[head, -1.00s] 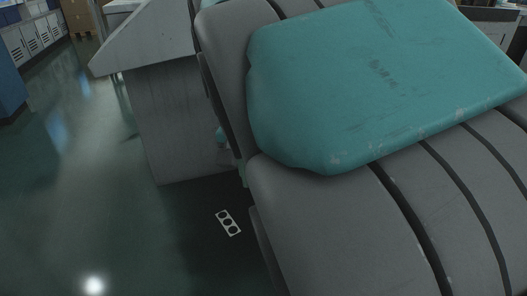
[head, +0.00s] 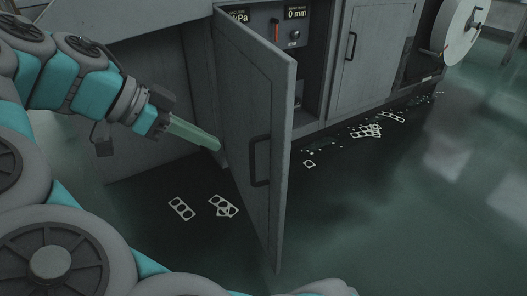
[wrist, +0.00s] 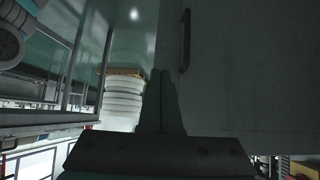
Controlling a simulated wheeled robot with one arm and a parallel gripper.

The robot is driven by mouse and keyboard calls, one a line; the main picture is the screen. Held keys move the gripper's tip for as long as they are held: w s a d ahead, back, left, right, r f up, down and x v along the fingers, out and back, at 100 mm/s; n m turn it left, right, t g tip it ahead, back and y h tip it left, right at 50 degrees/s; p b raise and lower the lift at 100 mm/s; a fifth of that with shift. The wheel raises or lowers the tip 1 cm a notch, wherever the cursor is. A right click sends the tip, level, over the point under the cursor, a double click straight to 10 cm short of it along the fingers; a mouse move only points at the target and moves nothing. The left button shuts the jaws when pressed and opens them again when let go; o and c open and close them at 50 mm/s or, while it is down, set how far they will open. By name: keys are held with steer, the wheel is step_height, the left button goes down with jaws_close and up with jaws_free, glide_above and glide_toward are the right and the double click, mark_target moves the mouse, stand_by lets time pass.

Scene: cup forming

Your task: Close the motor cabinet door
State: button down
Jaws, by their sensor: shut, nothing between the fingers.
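The motor cabinet door (head: 240,110) stands wide open, swung out from the grey machine toward me. Its outer face, with a dark bar handle (head: 259,161) near the free edge, faces left. My gripper (head: 217,146) is shut and empty on the outer side of the door, its fingertips close to the panel's lower left part. I cannot tell if they touch it. In the wrist view my shut fingers (wrist: 162,76) point along the grey door panel (wrist: 245,70), with the handle (wrist: 185,40) beyond them. The cabinet opening (head: 309,75) shows partly behind the door.
A second cabinet door (head: 372,55) to the right is closed. A large white reel (head: 465,30) hangs at the far right. Flat punched scraps (head: 181,208) and small bits lie on the dark floor.

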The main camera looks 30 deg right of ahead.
glide_toward(281, 160)
step_height(281, 160, down, 5)
steer(key=d, duration=0.3)
steer(key=shift+s+d+r, duration=0.15)
steer(key=shift+d, duration=0.45)
steer(key=shift+d, duration=0.15)
